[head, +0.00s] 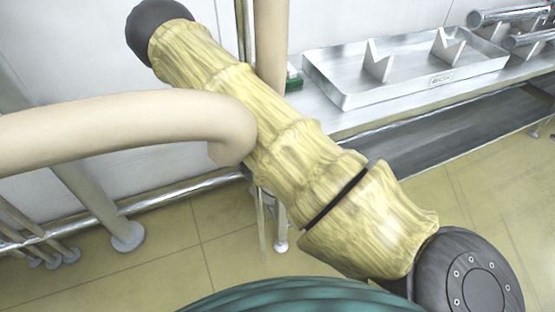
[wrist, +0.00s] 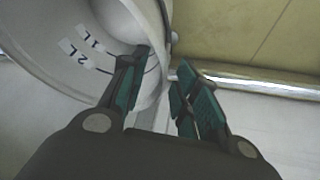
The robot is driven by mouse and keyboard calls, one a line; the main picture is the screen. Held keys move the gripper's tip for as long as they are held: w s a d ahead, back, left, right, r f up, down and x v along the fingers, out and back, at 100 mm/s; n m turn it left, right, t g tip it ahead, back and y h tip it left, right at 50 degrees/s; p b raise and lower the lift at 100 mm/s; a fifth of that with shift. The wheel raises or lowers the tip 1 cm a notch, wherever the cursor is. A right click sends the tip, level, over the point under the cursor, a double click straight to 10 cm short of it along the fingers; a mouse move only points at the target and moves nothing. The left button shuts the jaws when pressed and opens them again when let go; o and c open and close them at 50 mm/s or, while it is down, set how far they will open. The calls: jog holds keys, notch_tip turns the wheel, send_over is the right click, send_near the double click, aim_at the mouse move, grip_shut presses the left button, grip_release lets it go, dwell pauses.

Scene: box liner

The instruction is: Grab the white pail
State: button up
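The white pail (wrist: 40,38) is at the upper left of the wrist view, cut off by the frame edge. Volume marks "1L" and "2L" show on its inner side. My gripper (wrist: 160,82) is open, with its fingers apart. The left finger overlaps the inside of the pail and the right fingers are outside it, so the pail's wall and rim lie between them. I cannot tell whether either finger touches the wall. In the head view neither the pail nor my gripper can be made out; my arm crosses the middle.
A metal tray (head: 400,88) with V-shaped holders sits on a steel bench (head: 345,122) at the upper right of the head view. Metal cylinders (head: 510,16) are at the far right. A metal rail (head: 165,193) runs low along the wall. Tiled floor (head: 225,240) shows below.

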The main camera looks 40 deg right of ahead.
jog(key=x, duration=0.4)
jog(key=shift+f+b, duration=0.25)
jog(key=shift+b, duration=0.05)
grip_shut()
jog(key=shift+r, duration=0.1)
